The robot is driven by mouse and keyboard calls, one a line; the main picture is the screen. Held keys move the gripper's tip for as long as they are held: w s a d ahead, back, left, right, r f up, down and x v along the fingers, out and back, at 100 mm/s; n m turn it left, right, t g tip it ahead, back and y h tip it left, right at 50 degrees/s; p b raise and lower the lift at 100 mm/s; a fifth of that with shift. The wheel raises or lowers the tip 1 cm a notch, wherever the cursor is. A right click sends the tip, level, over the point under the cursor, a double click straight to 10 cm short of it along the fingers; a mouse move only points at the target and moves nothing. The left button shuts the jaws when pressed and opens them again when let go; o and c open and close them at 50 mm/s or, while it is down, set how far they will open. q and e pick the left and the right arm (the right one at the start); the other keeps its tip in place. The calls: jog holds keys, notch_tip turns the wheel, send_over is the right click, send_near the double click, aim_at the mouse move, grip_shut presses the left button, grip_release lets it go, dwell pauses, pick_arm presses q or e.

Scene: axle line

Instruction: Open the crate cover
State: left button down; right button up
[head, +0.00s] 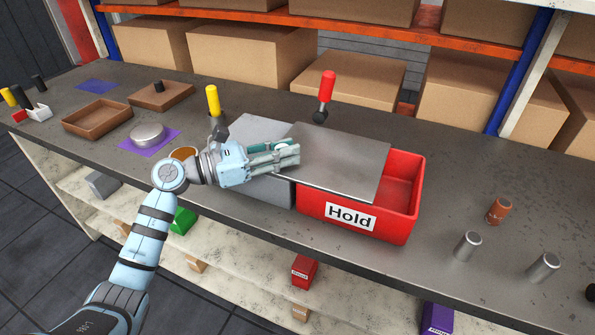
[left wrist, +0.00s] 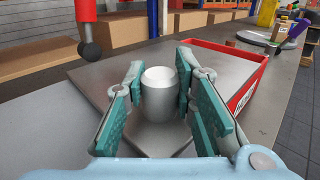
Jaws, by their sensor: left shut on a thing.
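The red crate (head: 398,222) labelled "Hold" stands at the middle of the bench. Its flat grey metal cover (head: 350,162) lies over the left part, and the right end is uncovered. My left gripper (head: 291,154) is over the cover's left part. In the left wrist view, its teal-padded fingers (left wrist: 160,88) are shut on the cover's pale grey round knob (left wrist: 159,104). The crate's red rim also shows there (left wrist: 228,50). The arm and fingers hide part of the cover in the head view. My right gripper is out of view.
A grey block (head: 268,190) adjoins the crate's left side. Behind stand a red-handled post (head: 326,88) and a yellow-handled one (head: 213,102). Metal cylinders (head: 467,245) and a copper one (head: 499,211) stand at right. Brown trays (head: 97,116) lie at left.

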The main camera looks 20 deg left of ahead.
pick_arm(q)
jog(key=a+b, duration=0.2)
jog(key=a, duration=0.1)
jog(key=w+a+b, duration=0.1)
jog(key=a+b, duration=0.1)
jog(key=a, duration=0.2)
jog(key=a+b, duration=0.3)
jog(key=a, duration=0.1)
jog(key=shift+w+f, duration=0.15)
jog(key=shift+w, duration=0.15)
jog(key=shift+w+a, duration=0.1)
jog(key=shift+a, duration=0.35)
jog(key=c, duration=1.3)
grip_release()
jog(key=v, duration=1.2)
